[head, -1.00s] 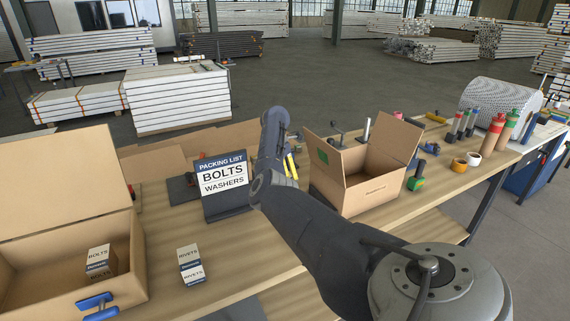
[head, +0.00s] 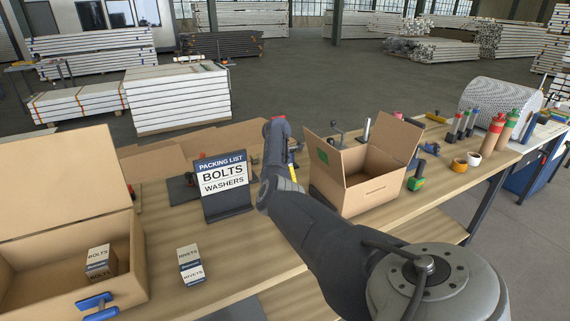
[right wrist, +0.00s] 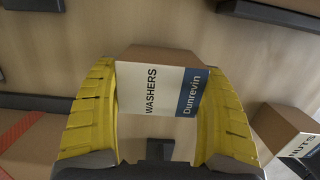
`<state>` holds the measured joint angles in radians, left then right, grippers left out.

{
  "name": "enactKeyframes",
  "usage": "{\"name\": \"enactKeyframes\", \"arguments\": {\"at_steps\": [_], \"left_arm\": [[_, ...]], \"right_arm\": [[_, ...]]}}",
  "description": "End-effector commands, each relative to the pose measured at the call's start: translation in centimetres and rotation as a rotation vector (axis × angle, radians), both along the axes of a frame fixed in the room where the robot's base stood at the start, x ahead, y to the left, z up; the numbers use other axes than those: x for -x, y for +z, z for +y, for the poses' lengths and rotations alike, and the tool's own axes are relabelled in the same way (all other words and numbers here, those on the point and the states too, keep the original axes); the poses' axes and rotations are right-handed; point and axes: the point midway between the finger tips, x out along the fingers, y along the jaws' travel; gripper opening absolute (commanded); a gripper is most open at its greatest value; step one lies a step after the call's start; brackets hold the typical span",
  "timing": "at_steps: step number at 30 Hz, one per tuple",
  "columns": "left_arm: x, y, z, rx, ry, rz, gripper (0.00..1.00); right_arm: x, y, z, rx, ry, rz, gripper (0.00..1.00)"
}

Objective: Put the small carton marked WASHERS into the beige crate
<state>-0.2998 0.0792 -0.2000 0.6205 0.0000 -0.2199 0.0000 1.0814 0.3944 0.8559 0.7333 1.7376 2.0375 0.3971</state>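The small WASHERS carton (right wrist: 160,92), brown with a white and blue label, is between the yellow fingers of my right gripper (right wrist: 160,75) in the right wrist view. Both fingers press along its sides. How far it is above the table I cannot tell. In the head view my right arm hides this carton and most of the gripper. The open beige crate (head: 60,301) stands at the left with its lid up. A BOLTS carton (head: 99,256) is inside it. My left gripper is not in view.
A RIVETS carton (head: 189,258) stands right of the crate. A packing list sign (head: 223,184) reads BOLTS, WASHERS. Another open cardboard box (head: 370,196) is right of my arm. A NUTS carton (right wrist: 285,130) lies beside the gripper. Tools and tape rolls (head: 474,159) lie farther right.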

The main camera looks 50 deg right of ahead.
Motion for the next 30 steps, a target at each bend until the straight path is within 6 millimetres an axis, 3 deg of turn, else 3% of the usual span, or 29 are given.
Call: {"name": "enactKeyframes", "arguments": {"at_steps": [1,8,19,23,30], "left_arm": [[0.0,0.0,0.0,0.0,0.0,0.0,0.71],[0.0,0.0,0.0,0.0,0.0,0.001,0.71],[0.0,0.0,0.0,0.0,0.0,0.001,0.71],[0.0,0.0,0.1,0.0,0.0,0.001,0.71],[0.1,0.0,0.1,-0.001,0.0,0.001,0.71]], "right_arm": [[0.0,0.1,0.0,0.0,0.0,-0.001,0.59],[0.0,0.1,0.0,0.001,-0.001,-0.001,0.33],[-0.1,0.9,-0.1,0.002,-0.003,-0.003,0.32],[-0.1,2.7,-0.1,0.002,-0.002,-0.005,0.32],[-0.2,8.2,-0.1,0.002,-0.003,-0.006,0.32]]}}
